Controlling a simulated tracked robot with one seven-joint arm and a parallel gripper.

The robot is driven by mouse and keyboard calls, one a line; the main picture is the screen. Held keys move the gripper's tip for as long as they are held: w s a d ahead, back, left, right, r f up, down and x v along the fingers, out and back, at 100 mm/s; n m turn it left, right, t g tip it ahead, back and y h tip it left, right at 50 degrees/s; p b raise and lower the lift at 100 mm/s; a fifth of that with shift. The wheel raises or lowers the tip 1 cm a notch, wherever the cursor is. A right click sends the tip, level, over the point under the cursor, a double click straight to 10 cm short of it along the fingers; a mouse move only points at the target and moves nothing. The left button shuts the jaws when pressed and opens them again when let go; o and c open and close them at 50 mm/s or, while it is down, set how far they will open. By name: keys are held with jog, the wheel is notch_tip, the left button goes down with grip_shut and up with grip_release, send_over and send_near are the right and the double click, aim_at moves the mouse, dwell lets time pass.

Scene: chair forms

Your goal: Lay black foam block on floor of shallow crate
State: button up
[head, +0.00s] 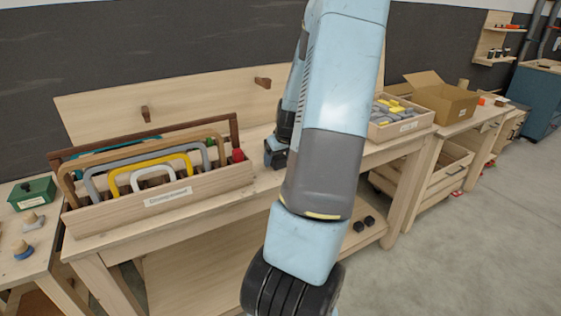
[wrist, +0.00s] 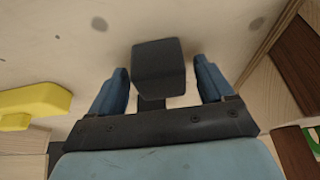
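A black foam block (wrist: 158,62) shows in the wrist view between the two blue fingers of my gripper (wrist: 161,72). The fingers are apart, with a narrow gap visible between the block and the right finger; the left finger is very close to the block's edge. I cannot tell whether the block touches the pale surface behind it. In the head view my gripper (head: 276,153) is low over the bench, partly hidden by my arm, and the block cannot be made out there. A shallow wooden crate (head: 406,127) with grey and yellow pieces stands on the bench right of my arm.
A cardboard box (head: 442,98) is behind the crate. Two small black blocks (head: 364,224) lie on the lower shelf. A yellow piece (wrist: 35,103) lies left in the wrist view.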

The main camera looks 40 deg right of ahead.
aim_at(279, 156)
jog(key=c, duration=1)
jog(key=shift+r, duration=0.5)
notch_tip(279, 156, up, 3)
jog(key=shift+s+f, duration=0.15)
jog(key=shift+f, duration=0.05)
jog(key=s+a+r, duration=0.7)
jog(key=s+r, duration=0.2)
jog(key=s, duration=0.2)
jog(key=shift+s+r, duration=0.15)
jog(key=shift+s, duration=0.2)
